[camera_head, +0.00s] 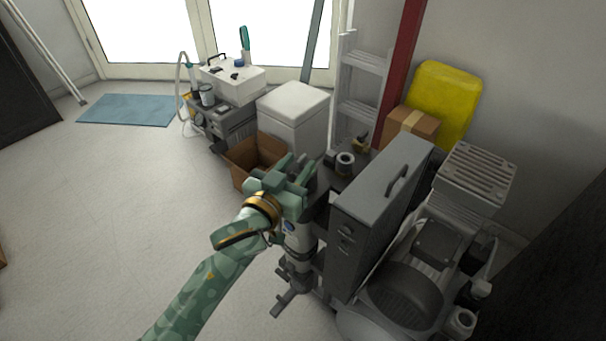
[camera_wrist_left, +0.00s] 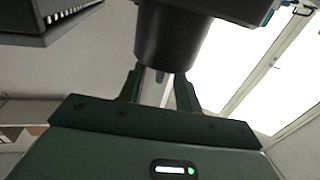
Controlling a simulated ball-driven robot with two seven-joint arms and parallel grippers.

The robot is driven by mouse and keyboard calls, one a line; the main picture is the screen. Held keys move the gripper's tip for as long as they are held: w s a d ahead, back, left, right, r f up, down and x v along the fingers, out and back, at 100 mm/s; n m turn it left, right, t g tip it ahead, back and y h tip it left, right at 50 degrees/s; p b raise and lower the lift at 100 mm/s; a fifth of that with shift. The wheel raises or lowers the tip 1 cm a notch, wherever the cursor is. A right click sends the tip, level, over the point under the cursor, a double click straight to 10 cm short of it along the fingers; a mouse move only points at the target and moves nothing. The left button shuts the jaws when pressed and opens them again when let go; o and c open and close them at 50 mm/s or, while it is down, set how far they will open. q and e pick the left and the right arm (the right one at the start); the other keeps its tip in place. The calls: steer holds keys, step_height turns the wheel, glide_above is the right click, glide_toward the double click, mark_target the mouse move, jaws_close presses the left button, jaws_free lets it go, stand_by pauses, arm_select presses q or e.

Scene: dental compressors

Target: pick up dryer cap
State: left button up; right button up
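A dark, tapered cylindrical piece (camera_wrist_left: 172,38), which looks like the dryer cap, fills the top middle of the left wrist view. Its lower end is close to my left fingertips. My left gripper (camera_head: 296,172) is above the upper end of a pale upright dryer column (camera_head: 300,240) in the head view. In the left wrist view the two fingers of this gripper (camera_wrist_left: 160,84) stand apart, with a gap between them. I cannot tell whether they touch the dark piece. In the head view my gripper and arm hide most of the column's top. My right gripper is not in view.
A grey cabinet with a handle (camera_head: 378,190) stands right of the gripper, beside a compressor (camera_head: 405,295). An open cardboard box (camera_head: 243,160) and a white bin (camera_head: 292,110) stand behind. The floor at left is clear up to a blue mat (camera_head: 128,109).

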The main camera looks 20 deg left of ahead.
arm_select(q)
steer(key=w, duration=0.2)
steer(key=shift+w+d+f, duration=0.15)
steer(key=shift+w+f, duration=0.15)
steer(key=shift+f, duration=0.05)
steer(key=shift+r, duration=0.25)
steer(key=shift+c, duration=0.3)
jaws_close()
steer(key=shift+r, duration=0.1)
